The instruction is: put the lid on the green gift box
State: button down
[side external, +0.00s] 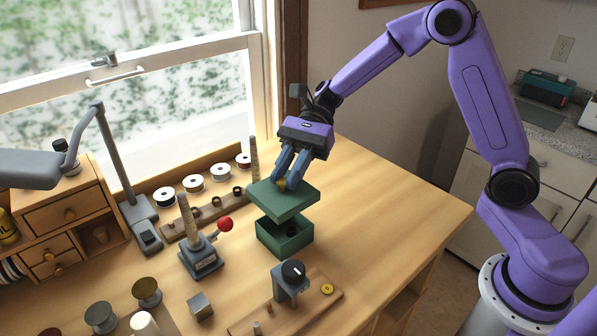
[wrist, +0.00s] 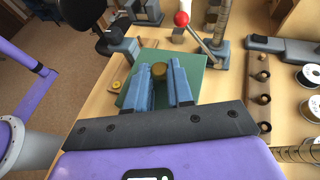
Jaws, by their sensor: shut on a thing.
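The green lid (side external: 283,201) is a flat square with a brass-coloured knob (wrist: 159,71) on top. My gripper (side external: 284,178) is shut on the knob, and the lid hangs from it, roughly level. The green gift box (side external: 285,238) stands open on the table right under the lid, with a gap between them at the front. The lid covers much of the box's opening, and I see only part of the dark inside. In the wrist view the lid (wrist: 190,88) lies between and beyond my blue fingers and hides the box.
A grey press with a red ball handle (side external: 201,256) stands left of the box. A wooden board with a black-knobbed fixture (side external: 290,280) lies in front. Spools (side external: 194,183) line the back near the window. The table to the right is clear.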

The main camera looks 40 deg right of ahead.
jog(key=shift+f, duration=2.8)
jog(key=shift+f, duration=1.15)
dwell(0.3)
jog(key=c, duration=0.9)
grip_release()
jog(key=v, duration=1.7)
jog(key=shift+d+r, duration=0.2)
jog(key=shift+r, duration=0.05)
